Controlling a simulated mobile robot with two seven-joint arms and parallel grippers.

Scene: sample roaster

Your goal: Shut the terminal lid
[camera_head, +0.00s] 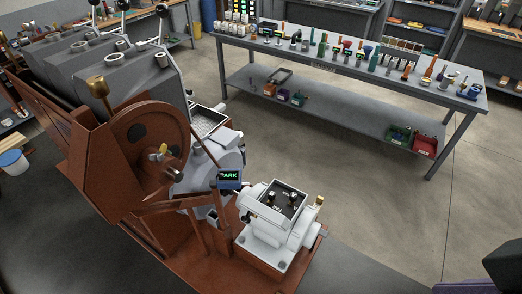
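A white motor-like housing (276,234) stands on the rust-red base at the front of the roaster. Its square terminal box (274,201) faces up with a dark top area and small dark and brass-coloured posts in it. A brass-coloured knob (319,200) sticks up at its right side. I cannot clearly make out a separate lid or its hinge. Neither of my grippers shows; a dark shape cut off at the lower right edge may be part of my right arm, with no fingers visible.
The rust-red roaster frame (155,150) with a large round wheel rises to the left. A small display (229,176) reading PARK stands just behind the box. A long grey workbench (345,68) with many small tools is at the back. Floor right of the housing is clear.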

